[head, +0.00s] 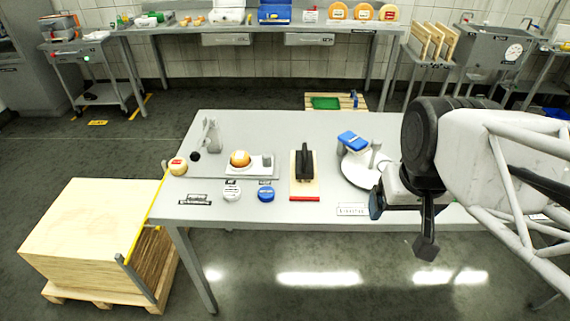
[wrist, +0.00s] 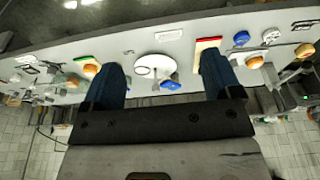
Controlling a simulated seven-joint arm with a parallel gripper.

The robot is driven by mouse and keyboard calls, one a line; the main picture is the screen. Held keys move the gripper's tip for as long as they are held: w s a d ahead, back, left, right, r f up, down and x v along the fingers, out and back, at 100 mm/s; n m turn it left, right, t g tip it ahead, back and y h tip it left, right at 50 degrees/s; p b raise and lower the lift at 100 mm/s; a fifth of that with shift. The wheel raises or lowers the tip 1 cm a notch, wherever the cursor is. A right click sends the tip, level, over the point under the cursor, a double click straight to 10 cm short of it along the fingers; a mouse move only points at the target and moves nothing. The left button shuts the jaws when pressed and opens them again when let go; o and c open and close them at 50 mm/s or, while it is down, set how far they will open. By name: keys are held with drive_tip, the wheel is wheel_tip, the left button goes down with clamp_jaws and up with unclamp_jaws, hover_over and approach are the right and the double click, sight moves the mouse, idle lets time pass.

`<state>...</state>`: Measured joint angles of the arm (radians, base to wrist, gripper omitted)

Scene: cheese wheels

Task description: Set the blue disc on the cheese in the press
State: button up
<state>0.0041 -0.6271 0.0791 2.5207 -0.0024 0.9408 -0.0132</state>
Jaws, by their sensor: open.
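The blue disc (head: 266,194) lies on the near part of the grey table, right of a similar white disc (head: 232,192). In the wrist view the blue disc (wrist: 241,37) is at the upper right. An orange cheese (head: 240,158) sits on a grey base plate behind the discs, beside small uprights; I take this as the press, but its details are too small to tell. My gripper (head: 402,222) is at the table's front right, well away from the disc. Its blue fingers (wrist: 164,68) are spread, with nothing between them.
A red-edged board with a black-handled tool (head: 304,165) and a white round plate (head: 360,170) with a blue-topped item (head: 352,140) stand between my gripper and the discs. A labelled cheese (head: 177,166) sits at the left edge. A wooden crate (head: 90,225) is left of the table.

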drive_tip(key=w+a+f+n+y, duration=0.1)
drive_tip(key=w+a+n, duration=0.35)
drive_tip(key=w, duration=0.35)
drive_tip(key=n+g+y, duration=0.3)
drive_tip(key=n, duration=1.2)
approach(267, 191)
drive_tip(key=shift+w+a+f+n+g, duration=0.1)
drive_tip(key=shift+a+f+n+g, duration=0.1)
drive_tip(key=shift+f, duration=0.15)
drive_tip(key=shift+w+a+f+n+g, duration=0.1)
drive_tip(key=shift+f+n, duration=0.05)
drive_tip(key=shift+f, duration=0.2)
drive_tip(key=shift+f, duration=0.1)
drive_tip(key=shift+x, duration=1.2)
drive_tip(key=shift+x, duration=2.55)
drive_tip(key=shift+s, duration=0.1)
